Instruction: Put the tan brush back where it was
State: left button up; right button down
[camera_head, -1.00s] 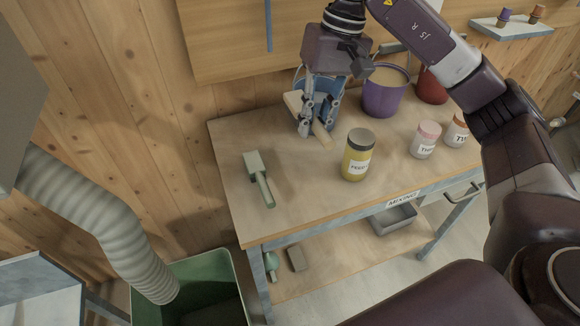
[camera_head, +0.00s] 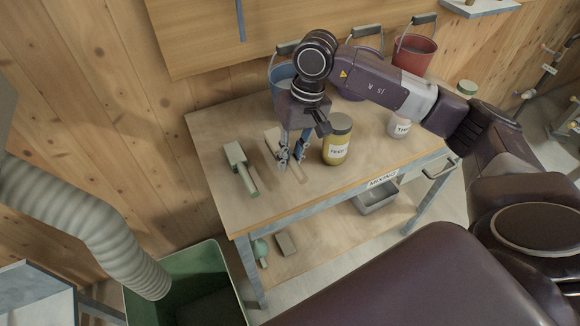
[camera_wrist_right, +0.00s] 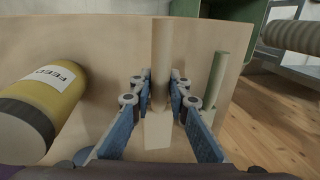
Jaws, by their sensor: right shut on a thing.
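The tan brush (camera_head: 271,138) has a light wooden block head and a thin handle. My right gripper (camera_head: 291,164) points down at the table and is shut on the brush, partly hiding it. In the right wrist view the tan brush (camera_wrist_right: 161,45) runs lengthwise between the fingers, low over the tabletop; I cannot tell whether it touches. The green brush (camera_head: 240,166) lies on the table to its left, roughly parallel, and also shows in the right wrist view (camera_wrist_right: 214,82). My left gripper is not in view.
A yellow feed jar (camera_head: 337,140) stands close right of my right gripper. A blue bucket (camera_head: 282,72), a red bucket (camera_head: 413,52) and a white jar (camera_head: 399,126) stand farther back or right. A green bin (camera_head: 195,262) is on the floor. The table's left front corner is clear.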

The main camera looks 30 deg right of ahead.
notch_tip(320, 180, down, 4)
jog(key=shift+r+p, duration=0.1)
jog(key=shift+p, duration=0.25)
jog(key=c, duration=1.8)
grip_release()
jog(key=shift+c, duration=0.2)
notch_tip(320, 180, up, 12)
jog(key=d+b, duration=0.2)
jog(key=b, duration=0.1)
jog(key=shift+d, duration=0.15)
jog(key=shift+s, duration=0.1)
